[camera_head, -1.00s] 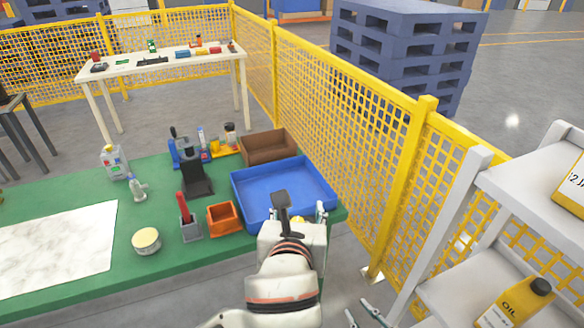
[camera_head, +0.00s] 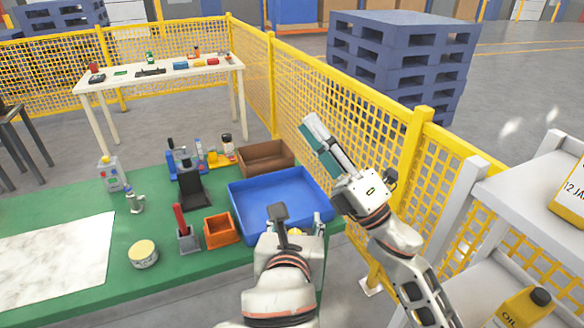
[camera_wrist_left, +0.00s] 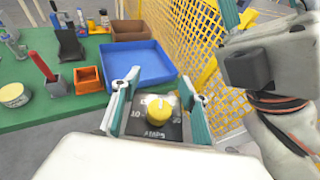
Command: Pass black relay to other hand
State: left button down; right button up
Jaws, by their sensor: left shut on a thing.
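The black relay (camera_wrist_left: 145,128), a dark block with a yellow round knob on top, sits between the fingers of my left gripper (camera_wrist_left: 158,100) in the left wrist view. The gripper is shut on it. In the head view my left gripper (camera_head: 297,222) is over the near edge of the green table, in front of the blue tray; its own body hides most of the relay. My right gripper (camera_head: 325,145) is raised to the right of the tray, pointing up and left. Its teal fingers are apart and empty, and well away from the relay.
The blue tray (camera_head: 236,206) is empty. An orange bin (camera_head: 220,231), a brown bin (camera_head: 264,158) and a red-handled tool in a grey holder (camera_head: 187,238) stand on the green table (camera_head: 95,288). A yellow mesh fence (camera_head: 300,95) runs behind my right gripper; white shelves (camera_head: 540,205) stand at right.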

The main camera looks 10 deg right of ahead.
jog(key=s+a+r+n+g+y, duration=0.3)
jog(key=s+a+r+n+g, duration=0.25)
jog(key=r+n+g, duration=0.6)
jog(key=s+a+r+n+g+y, duration=0.35)
jog(key=a+r+n+g, duration=0.35)
jog(key=n, duration=0.9)
jog(key=w+a+f+m+h, duration=0.2)
jog(key=a+f+h, duration=0.15)
jog(key=a, duration=0.45)
jog(key=w+a+f+m+h, duration=0.25)
jog(key=a+f, duration=0.25)
jog(key=a, duration=0.4)
jog(key=w+a+f+m+h, duration=0.1)
jog(key=w+a+f+h, duration=0.2)
jog(key=a, duration=0.5)
jog(key=s+d+f+n+h, duration=0.25)
jog(key=d+h, duration=0.25)
jog(key=d, duration=0.6)
jog(key=s+d+f+n+h, duration=0.25)
jog(key=s+d+h, duration=0.2)
jog(key=d, duration=0.65)
jog(key=s+d+f+n+h, duration=0.1)
jog(key=s+d+f+h, duration=0.2)
jog(key=d+h, duration=0.5)
jog(key=f, duration=0.3)
jog(key=d+f+y, duration=0.1)
jog(key=f, duration=0.3)
jog(key=d+f+y, duration=0.1)
jog(key=f, duration=0.3)
jog(key=shift+w, duration=0.25)
